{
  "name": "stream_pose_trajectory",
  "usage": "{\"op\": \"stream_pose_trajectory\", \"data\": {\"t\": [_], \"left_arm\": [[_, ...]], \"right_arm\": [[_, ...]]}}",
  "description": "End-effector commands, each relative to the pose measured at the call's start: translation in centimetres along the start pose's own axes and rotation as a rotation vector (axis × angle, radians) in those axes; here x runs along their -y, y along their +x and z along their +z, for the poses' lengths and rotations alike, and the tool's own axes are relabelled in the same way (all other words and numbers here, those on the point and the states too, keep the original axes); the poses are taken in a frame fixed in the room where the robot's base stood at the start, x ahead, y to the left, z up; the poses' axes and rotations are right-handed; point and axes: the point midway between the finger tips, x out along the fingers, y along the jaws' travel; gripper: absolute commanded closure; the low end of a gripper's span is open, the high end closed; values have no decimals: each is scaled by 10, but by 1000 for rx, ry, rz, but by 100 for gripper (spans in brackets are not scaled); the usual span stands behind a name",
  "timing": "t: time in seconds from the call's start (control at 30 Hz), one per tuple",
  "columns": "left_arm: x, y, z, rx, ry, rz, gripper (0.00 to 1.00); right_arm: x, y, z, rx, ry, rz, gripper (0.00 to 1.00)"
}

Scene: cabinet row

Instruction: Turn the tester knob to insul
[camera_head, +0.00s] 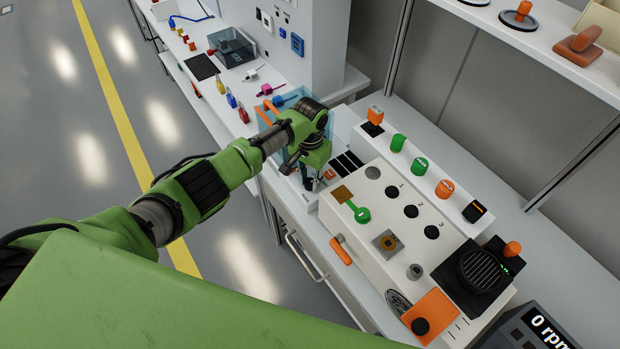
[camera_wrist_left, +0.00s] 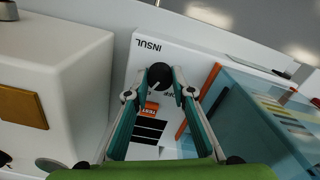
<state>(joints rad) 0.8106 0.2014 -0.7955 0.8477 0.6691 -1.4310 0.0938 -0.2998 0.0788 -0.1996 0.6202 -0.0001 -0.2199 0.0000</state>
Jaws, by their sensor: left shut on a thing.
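The tester (camera_wrist_left: 140,62) is a white panel, seen upside down in the left wrist view, with an INSUL label (camera_wrist_left: 149,45), an OFF label (camera_wrist_left: 171,95) and an orange TEST button (camera_wrist_left: 151,108). Its round black knob (camera_wrist_left: 159,73) lies between these labels. My left gripper (camera_wrist_left: 160,76) is shut on the knob, one finger on each side. In the head view, my left gripper (camera_head: 312,178) reaches down at the tester and hides the knob. My right gripper is not in view.
A clear blue box with an orange edge (camera_wrist_left: 212,80) stands close beside the tester. A large white console (camera_head: 400,225) with buttons and an orange-handled lever (camera_head: 341,252) stands on the other side. A shelf (camera_head: 545,45) runs above the back. The aisle floor is clear.

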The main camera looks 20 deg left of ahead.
Motion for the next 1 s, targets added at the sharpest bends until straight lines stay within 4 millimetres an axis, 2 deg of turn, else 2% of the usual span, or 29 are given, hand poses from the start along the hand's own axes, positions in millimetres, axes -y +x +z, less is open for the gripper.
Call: {"op": "stream_pose_trajectory", "data": {"t": [0.6, 1.0], "left_arm": [[1, -1, -1, -3, 574, -1, 99], [1, -1, -2, -4, 820, -2, 99]], "right_arm": [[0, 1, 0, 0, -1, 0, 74], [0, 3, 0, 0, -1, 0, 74]]}}
